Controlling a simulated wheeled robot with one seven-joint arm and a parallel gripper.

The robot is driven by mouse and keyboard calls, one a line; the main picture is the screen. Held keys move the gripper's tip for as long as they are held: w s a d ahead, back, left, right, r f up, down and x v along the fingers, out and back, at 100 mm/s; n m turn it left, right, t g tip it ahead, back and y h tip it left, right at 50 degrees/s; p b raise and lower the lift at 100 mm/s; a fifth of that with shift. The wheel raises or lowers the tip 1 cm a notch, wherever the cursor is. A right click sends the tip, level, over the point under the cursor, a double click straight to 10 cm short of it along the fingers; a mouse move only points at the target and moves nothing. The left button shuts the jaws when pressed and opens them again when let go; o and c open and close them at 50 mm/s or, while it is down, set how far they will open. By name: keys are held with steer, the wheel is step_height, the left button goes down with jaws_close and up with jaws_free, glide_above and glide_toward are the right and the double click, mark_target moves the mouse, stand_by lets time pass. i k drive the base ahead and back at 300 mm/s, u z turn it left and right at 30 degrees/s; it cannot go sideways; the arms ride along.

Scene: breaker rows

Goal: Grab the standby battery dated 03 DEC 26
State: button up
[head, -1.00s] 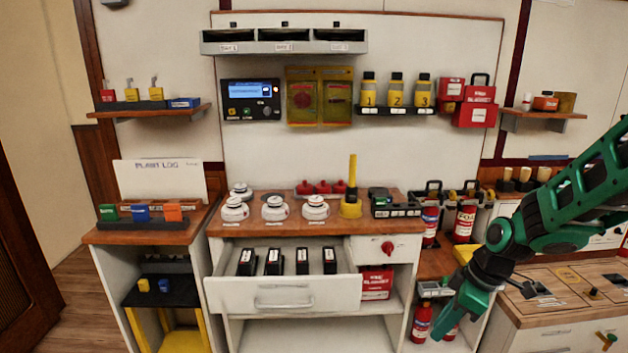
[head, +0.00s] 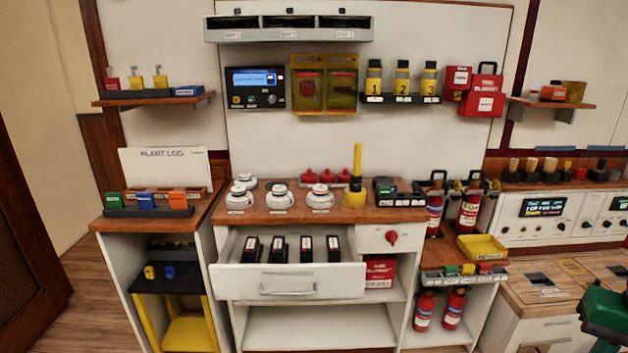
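Several black standby batteries with white date labels stand in a row in an open white drawer (head: 235,284) under the wooden counter. From left to right they are the first battery (head: 251,250), the second battery (head: 279,250), the third battery (head: 306,249) and the fourth battery (head: 333,249). The dates are too small to read, so I cannot tell which one is 03 DEC 26. Part of my green arm shows at the lower right edge, well away from the drawer. My gripper is out of the picture.
White round detectors (head: 279,198) and a yellow post (head: 355,185) stand on the counter above the drawer. Red extinguishers (head: 424,309) stand at lower right, below a shelf with a yellow tray (head: 482,247). The floor before the left stand is clear.

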mark_target(251, 249)
steer(key=k, duration=0.55)
steer(key=u, duration=0.75)
steer(key=i, duration=1.55)
steer(key=z, duration=0.65)
